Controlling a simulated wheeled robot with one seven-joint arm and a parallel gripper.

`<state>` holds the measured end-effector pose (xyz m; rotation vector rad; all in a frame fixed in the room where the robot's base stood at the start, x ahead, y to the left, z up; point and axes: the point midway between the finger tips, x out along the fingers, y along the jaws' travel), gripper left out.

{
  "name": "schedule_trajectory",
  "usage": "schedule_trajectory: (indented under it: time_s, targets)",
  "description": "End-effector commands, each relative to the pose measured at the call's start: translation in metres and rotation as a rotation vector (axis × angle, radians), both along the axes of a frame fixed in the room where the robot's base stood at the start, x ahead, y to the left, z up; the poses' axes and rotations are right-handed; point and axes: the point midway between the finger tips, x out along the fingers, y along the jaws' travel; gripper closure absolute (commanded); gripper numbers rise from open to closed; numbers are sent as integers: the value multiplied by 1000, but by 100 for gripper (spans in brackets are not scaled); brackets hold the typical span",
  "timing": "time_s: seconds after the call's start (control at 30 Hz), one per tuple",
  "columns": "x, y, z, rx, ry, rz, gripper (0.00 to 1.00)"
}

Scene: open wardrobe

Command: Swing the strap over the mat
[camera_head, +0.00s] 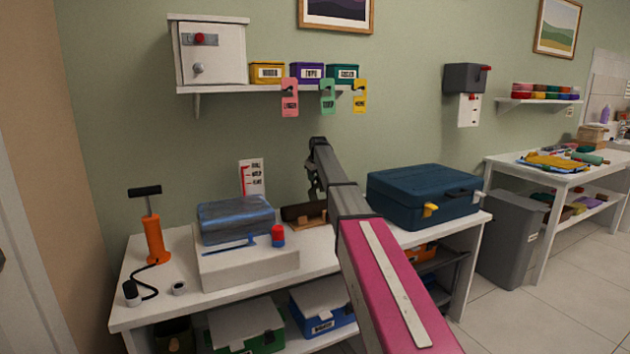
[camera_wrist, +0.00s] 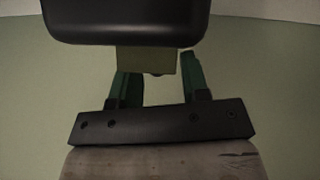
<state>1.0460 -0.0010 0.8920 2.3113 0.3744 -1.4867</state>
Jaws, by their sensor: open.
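The mat seems to be the folded blue-grey bundle (camera_head: 235,219) on a white block on the bench, left of my arm in the head view. A thin blue strip, which looks like the strap (camera_head: 230,245), lies on the block along the bundle's front. It does not appear to cross the bundle's top. My gripper (camera_head: 313,190) is open above the bench, right of the bundle and apart from it. In the wrist view its fingers (camera_wrist: 161,70) stand apart with nothing seen between them. Neither mat nor strap can be made out there.
A dark brown roll (camera_head: 302,212) lies behind, near my gripper. An orange pump (camera_head: 155,240) stands at left, a blue case (camera_head: 424,197) at right. A shelf (camera_head: 225,88) with hanging tags is above.

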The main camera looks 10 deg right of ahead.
Motion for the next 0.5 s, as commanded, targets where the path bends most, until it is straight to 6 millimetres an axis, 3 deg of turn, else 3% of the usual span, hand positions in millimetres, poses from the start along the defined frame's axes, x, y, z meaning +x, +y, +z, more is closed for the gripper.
schedule_trajectory:
  time_s: [0.2, 0.5]
  targets:
    - [8, 1, -17, 0, 1, 0, 58]
    - [8, 1, -19, 0, 0, 0, 58]
